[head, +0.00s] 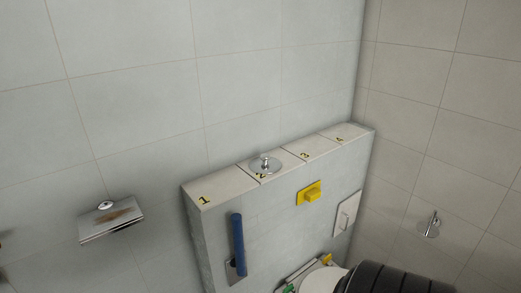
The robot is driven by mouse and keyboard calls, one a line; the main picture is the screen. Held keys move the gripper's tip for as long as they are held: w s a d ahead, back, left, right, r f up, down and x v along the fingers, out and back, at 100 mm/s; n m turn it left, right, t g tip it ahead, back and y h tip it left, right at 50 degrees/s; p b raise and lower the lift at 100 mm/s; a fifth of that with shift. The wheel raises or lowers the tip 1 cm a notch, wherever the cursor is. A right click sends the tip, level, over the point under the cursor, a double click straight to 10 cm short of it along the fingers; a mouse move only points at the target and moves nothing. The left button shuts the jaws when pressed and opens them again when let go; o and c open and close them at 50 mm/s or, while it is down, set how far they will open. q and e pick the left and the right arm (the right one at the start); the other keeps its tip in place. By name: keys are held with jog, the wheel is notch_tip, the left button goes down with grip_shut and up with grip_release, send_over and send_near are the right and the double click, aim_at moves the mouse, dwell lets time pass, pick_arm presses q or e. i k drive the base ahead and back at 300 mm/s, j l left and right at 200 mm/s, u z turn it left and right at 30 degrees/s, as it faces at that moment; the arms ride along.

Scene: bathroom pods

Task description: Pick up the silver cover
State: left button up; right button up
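The silver cover (265,164) is a small, shiny round disc with a knob on top. It lies on the tiled ledge (233,184), on the section marked 2, near the middle of the head view. Nothing is touching it from above and its top is in plain sight. Neither of my grippers shows in the head view.
Ledge sections 1, 3 and 4 look bare. On the ledge's front are a blue vertical handle (238,245), a yellow block (309,193) and a white plate (346,214). A metal holder (111,219) is on the left wall, a metal hook (432,225) on the right wall.

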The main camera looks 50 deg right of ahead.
aim_at(265, 164)
jog(key=j+z, duration=0.1)
jog(key=z, duration=1.5)
jog(key=i+l+z, duration=0.2)
jog(key=k, duration=0.1)
